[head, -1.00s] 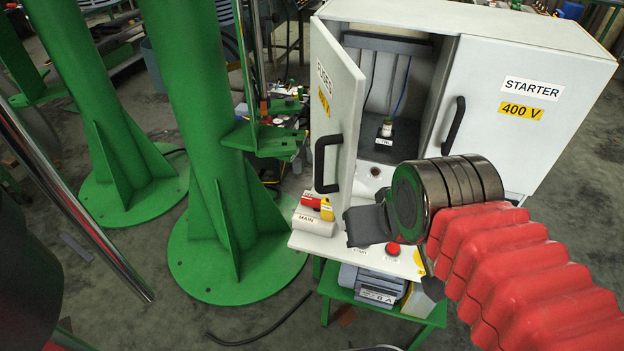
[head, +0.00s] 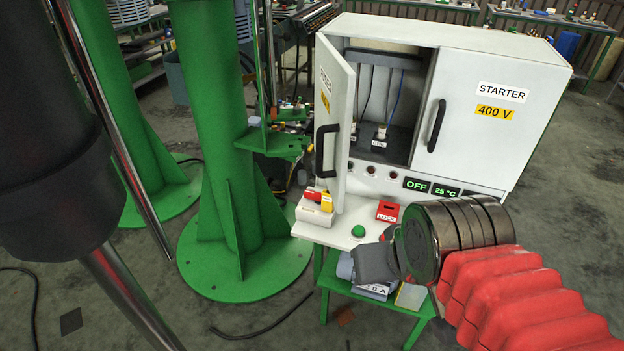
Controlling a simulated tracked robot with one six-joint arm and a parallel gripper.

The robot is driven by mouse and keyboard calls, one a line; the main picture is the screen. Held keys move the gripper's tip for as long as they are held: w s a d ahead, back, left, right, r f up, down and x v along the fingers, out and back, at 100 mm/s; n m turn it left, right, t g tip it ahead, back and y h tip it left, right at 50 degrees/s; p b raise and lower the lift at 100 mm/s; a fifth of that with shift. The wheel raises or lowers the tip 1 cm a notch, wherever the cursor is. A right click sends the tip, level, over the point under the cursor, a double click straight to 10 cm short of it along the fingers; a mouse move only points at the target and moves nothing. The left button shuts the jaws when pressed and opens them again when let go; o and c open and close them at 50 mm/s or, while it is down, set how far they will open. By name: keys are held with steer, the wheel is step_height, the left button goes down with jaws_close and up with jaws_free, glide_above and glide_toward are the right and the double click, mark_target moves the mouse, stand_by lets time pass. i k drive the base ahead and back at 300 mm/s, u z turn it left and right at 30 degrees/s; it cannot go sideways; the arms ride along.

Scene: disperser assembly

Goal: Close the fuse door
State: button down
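The fuse door (head: 340,188) is a white panel hinged at the left edge of the white cabinet (head: 530,60). It stands wide open toward me, with a black handle (head: 321,150) and a label seen at a steep angle. The open left compartment (head: 400,85) shows cables and fuse parts marked with small labels (head: 380,138). My gripper (head: 372,262) is a dark grey block at the end of the arm, below and right of the door's lower edge and apart from the handle. Its fingers are seen from behind, so their opening does not show.
The starter door (head: 490,140) is shut on the right. Below are displays (head: 430,187) and a white shelf (head: 345,238) with red and yellow switches (head: 318,197), a green button (head: 358,230) and a red lock block (head: 387,211). A green column (head: 215,140) stands left.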

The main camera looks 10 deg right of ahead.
mark_target(335, 81)
steer(key=k, duration=1.1)
steer(key=u, duration=0.9)
steer(key=i, duration=1)
steer(key=z, duration=0.05)
